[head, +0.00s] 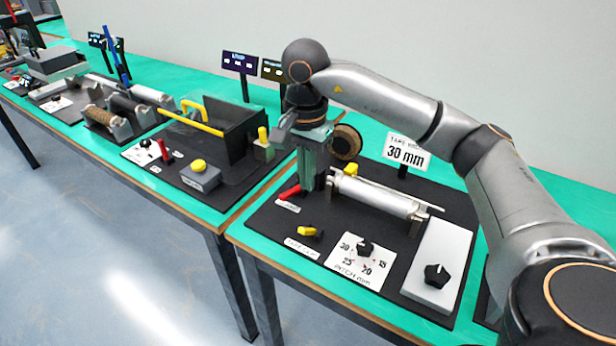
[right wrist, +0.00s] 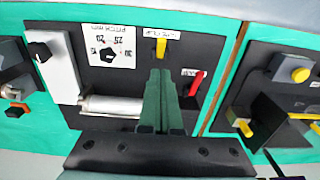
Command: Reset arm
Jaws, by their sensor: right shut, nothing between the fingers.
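My right arm (head: 480,165) reaches in from the right in the head view and bends down over the near station. Its gripper (head: 308,186) points down, shut and empty, beside the red lever (head: 290,192) and the left end of the silver roller (head: 378,195). In the right wrist view the shut fingers (right wrist: 160,72) lie between the roller (right wrist: 112,106) and the red lever (right wrist: 196,84), below the yellow lever (right wrist: 161,48). I cannot tell whether they touch anything. My left gripper is not in view.
The black board holds a pitch dial (head: 365,247), a white box with a black knob (head: 437,272) and a "30 mm" sign (head: 407,153). A brown spool (head: 345,144) stands behind the gripper. Left is a station with a black bin (head: 228,135) and yellow button (head: 199,166).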

